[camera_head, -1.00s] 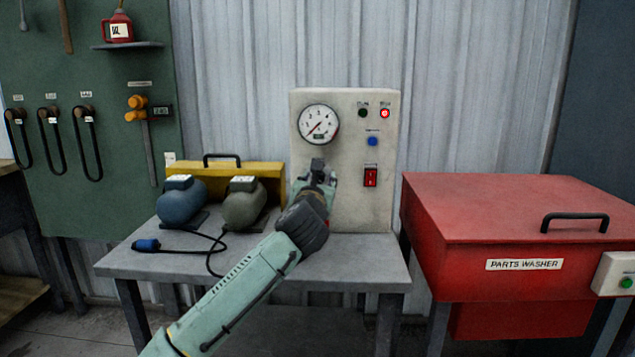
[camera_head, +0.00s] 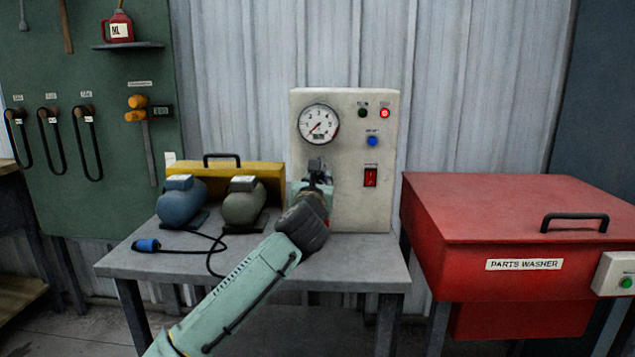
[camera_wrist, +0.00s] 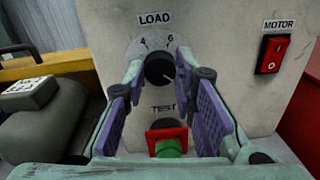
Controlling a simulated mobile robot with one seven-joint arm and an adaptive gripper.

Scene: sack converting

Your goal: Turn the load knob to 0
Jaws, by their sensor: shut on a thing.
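The black load knob (camera_wrist: 159,69) sits on the front of the pale control box (camera_head: 349,205), under the LOAD label (camera_wrist: 154,19). Scale figures 4 and 6 show above the knob. A light mark on the knob points to its lower right. The 0 on the scale is not visible. My gripper (camera_wrist: 160,74) faces the panel with its fingertips on either side of the knob, shut on it. In the head view my gripper (camera_head: 318,176) hides the knob.
A green test button with a red surround (camera_wrist: 168,147) lies just below the knob, between the fingers. The red motor switch (camera_wrist: 273,53) is to the right. The gauge (camera_head: 319,123) is above. Two motors (camera_head: 243,204) and a yellow case (camera_head: 262,170) stand left.

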